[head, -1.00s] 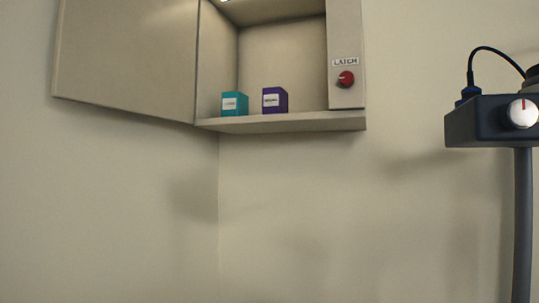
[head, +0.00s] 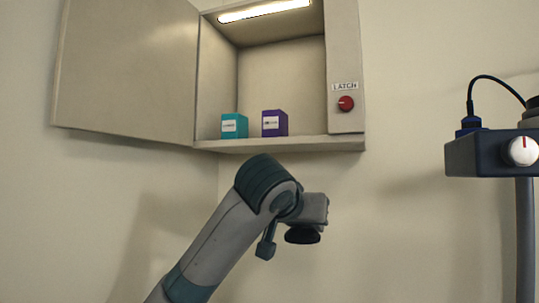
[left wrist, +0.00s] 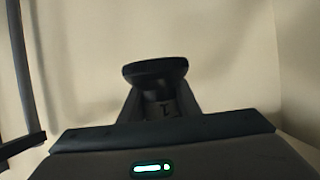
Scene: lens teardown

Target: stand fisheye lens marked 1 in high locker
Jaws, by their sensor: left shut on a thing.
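The high locker (head: 280,145) hangs on the wall at the upper middle of the head view, its door (head: 125,70) swung open to the left. My left gripper (head: 312,225) is below the locker's floor, in front of the wall. It is shut on the black fisheye lens (head: 302,236), which also shows in the left wrist view (left wrist: 155,70) between the fingers, wide end outward. A mark that looks like a 1 is partly visible on its body. My right gripper is not in view.
Inside the locker, a teal box (head: 234,126) and a purple box (head: 275,123) stand at left and middle; the floor to their right is clear. A lit lamp (head: 264,11) is at the top. A red latch knob (head: 345,103) is on the right panel. A dark stand-mounted device (head: 490,155) is at far right.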

